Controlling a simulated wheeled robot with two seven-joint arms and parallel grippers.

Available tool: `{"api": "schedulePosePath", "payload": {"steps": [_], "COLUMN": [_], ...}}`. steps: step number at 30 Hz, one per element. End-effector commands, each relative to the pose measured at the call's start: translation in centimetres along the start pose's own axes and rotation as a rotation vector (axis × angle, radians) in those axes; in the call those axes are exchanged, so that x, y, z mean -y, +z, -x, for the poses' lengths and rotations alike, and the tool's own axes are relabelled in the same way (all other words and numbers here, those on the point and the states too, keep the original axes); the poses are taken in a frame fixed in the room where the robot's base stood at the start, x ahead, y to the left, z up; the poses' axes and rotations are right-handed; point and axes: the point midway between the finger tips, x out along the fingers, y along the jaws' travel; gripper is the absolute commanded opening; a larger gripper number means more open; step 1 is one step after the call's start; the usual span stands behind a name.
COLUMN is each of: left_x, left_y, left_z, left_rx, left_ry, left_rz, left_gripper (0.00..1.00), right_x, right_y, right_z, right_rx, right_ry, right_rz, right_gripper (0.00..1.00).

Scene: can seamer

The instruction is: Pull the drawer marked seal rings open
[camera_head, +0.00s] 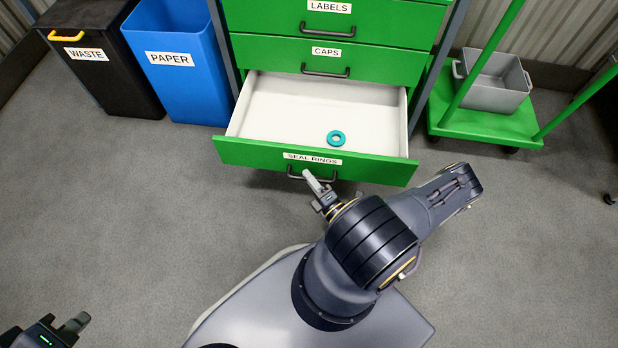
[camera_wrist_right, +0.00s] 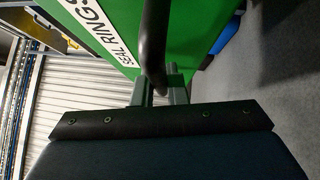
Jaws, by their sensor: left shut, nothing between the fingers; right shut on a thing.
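The seal rings drawer (camera_head: 240,152) is the lowest green drawer in view, and it stands pulled well out, showing its white inside. A teal ring (camera_head: 336,138) lies in it towards the front right. My right gripper (camera_head: 318,181) is at the drawer's dark bar handle (camera_head: 330,176), shut on it. In the right wrist view the handle (camera_wrist_right: 153,45) runs between the fingers, beside the "SEAL RINGS" label (camera_wrist_right: 100,32). My left gripper (camera_head: 78,322) is at the bottom left corner, shut and empty, far from the drawer.
The caps drawer (camera_head: 380,62) and labels drawer (camera_head: 395,22) above are closed. A blue paper bin (camera_head: 180,85) and black waste bin (camera_head: 100,75) stand left. A green cart (camera_head: 480,125) with a grey bin (camera_head: 495,85) stands right. The floor at left is clear.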

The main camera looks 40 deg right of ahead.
Motion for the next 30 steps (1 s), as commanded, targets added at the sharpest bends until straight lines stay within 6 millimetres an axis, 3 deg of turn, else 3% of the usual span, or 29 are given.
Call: {"api": "schedulePosePath", "payload": {"steps": [13,14,18,30], "left_x": [-0.01,-0.01,-0.01,0.03], "left_y": [-0.01,-0.01,-0.01,0.03], "left_z": [0.01,0.01,0.01,-0.07], "left_rx": [0.000,0.000,0.000,0.000], "left_ry": [0.000,0.000,0.000,0.000], "left_rz": [0.000,0.000,0.000,0.000], "left_gripper": [0.00,0.00,0.00,0.00], "right_x": [0.00,0.00,0.00,0.08], "right_y": [0.00,0.00,0.00,-0.09], "right_z": [0.00,0.00,0.00,0.05], "right_rx": [-0.001,-0.001,-0.001,-0.003], "right_ry": [0.000,0.000,0.000,0.000], "right_rz": [0.001,0.001,0.001,0.001], "right_gripper": [0.00,0.15,0.34,0.34]}}
